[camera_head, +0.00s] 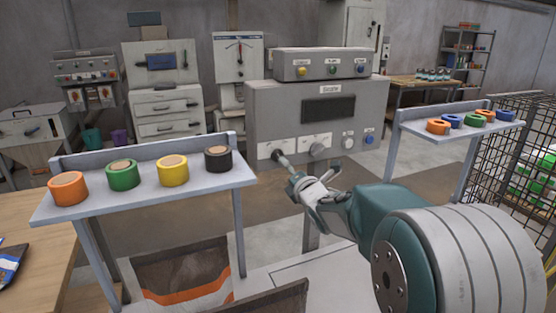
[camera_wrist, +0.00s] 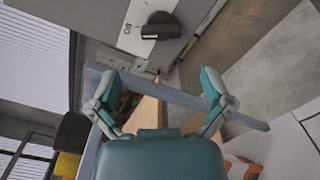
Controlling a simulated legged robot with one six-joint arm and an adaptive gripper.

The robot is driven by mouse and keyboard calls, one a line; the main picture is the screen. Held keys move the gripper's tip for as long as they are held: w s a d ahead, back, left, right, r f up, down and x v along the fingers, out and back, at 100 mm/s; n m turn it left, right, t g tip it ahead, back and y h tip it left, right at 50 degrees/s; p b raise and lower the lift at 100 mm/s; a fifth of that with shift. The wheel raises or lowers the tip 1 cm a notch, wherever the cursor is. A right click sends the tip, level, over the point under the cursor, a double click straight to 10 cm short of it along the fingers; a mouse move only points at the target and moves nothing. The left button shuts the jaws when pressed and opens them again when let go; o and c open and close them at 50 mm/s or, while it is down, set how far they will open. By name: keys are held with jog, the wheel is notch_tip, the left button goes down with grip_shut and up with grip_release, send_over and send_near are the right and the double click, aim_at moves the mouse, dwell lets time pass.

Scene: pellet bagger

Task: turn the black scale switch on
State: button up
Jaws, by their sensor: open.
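A black switch (camera_wrist: 160,31) sits on a pale plate at the top of the wrist view, with small printed lettering beside it. In the head view a dark round switch (camera_head: 277,154) is at the lower left of the grey machine front (camera_head: 262,118); a pale rod-like part reaches to it and partly covers it. My gripper (camera_head: 310,181) is in front of and below the machine front. In the wrist view my gripper (camera_wrist: 160,88) has its two fingers spread wide, with nothing held. The switch lies beyond the fingertips, apart from them. Its exact setting cannot be told.
A shelf with colored tape rolls (camera_head: 150,195) stands at the left. Another shelf (camera_head: 460,130) with colored rings stands at the right, near a wire cage (camera_head: 515,150).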

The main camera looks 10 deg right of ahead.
aim_at(279, 157)
jog(key=w, duration=0.7)
jog(key=shift+w+a, duration=0.1)
jog(key=shift+a, duration=0.25)
jog(key=shift+w+a, duration=0.1)
jog(key=shift+a, duration=0.1)
jog(key=shift+d, duration=0.1)
jog(key=c, duration=1.1)
